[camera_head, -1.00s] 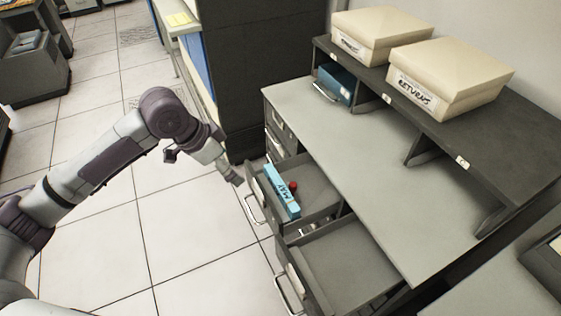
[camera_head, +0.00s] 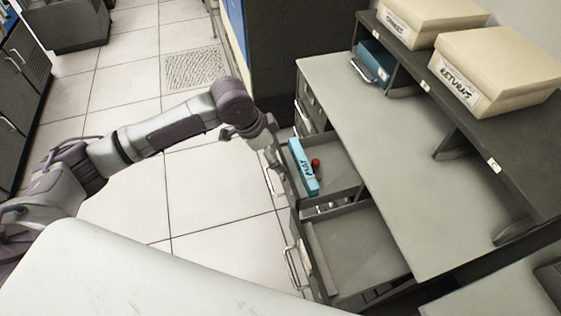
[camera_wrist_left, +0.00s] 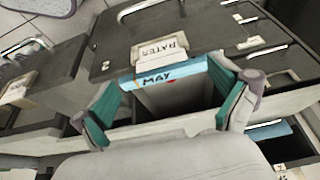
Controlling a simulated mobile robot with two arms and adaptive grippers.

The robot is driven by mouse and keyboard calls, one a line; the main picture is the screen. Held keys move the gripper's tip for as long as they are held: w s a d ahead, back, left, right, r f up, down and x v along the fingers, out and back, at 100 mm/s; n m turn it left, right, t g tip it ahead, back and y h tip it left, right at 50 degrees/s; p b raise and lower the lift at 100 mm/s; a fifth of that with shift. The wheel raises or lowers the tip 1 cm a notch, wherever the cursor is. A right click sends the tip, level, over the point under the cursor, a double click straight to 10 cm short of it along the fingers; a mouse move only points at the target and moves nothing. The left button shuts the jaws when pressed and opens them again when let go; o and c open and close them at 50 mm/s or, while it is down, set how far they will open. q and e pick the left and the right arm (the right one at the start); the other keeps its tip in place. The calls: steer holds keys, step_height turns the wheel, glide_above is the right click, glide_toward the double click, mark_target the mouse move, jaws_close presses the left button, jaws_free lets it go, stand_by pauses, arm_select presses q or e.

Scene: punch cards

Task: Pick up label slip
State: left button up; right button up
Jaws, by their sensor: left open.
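A blue strip lettered MAY (camera_head: 303,166) lies along the front of an open upper drawer (camera_head: 335,180) of the grey desk. The strip also shows in the left wrist view (camera_wrist_left: 168,74), between and just beyond my fingers. My left gripper (camera_wrist_left: 168,84) is open and empty, its teal-padded fingers spread to either side of the strip. In the head view my left gripper (camera_head: 268,130) is at the front of this drawer, partly hidden. A pale lettered label (camera_wrist_left: 160,50) sits on the drawer front; I cannot tell which piece is the label slip. My right gripper is not in view.
A lower drawer (camera_head: 350,250) stands open and looks empty. The desktop (camera_head: 400,150) is clear.

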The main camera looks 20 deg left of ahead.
mark_target(280, 159)
arm_select(q)
steer(key=x, duration=0.3)
steer(key=shift+w+f, duration=0.1)
steer(key=shift+f, duration=0.05)
steer(key=shift+c, duration=0.3)
steer(key=c, duration=0.7)
steer(key=shift+c, duration=0.2)
